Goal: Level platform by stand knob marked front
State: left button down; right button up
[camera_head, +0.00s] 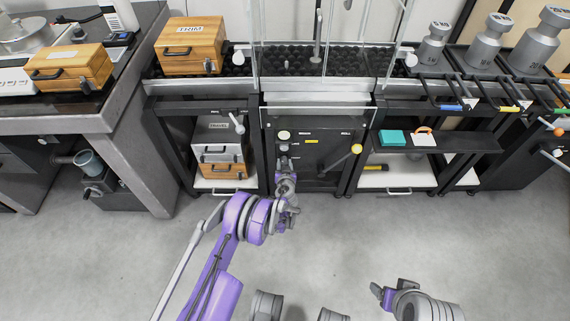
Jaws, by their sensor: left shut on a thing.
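The stand's dark front panel (318,150) is at the centre, with small labels too small to read. A pale round knob (284,135) sits at its upper left. My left gripper (284,152) reaches the panel just below that knob and is shut on a small knob, mostly hidden by the fingers. I cannot read which mark that knob bears. The platform (300,86) above holds a bed of dark pellets behind clear panes. My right gripper (380,292) is low at the right, away from the stand; its fingers are too unclear to judge.
A lever with a yellow knob (357,149) sticks out at the panel's right. A wooden box (190,45) stands upper left, with more cases (220,145) below. Steel weights (487,42) stand at the right. The grey floor (400,235) in front is clear.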

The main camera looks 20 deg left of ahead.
pick_arm(q)
jog(key=shift+n+h, duration=0.3)
dwell(0.5)
jog(key=shift+c, duration=2.1)
grip_release()
jog(key=p+v, duration=0.2)
jog(key=v, duration=0.8)
jog(key=shift+s, duration=0.4)
jog(key=shift+r, duration=0.2)
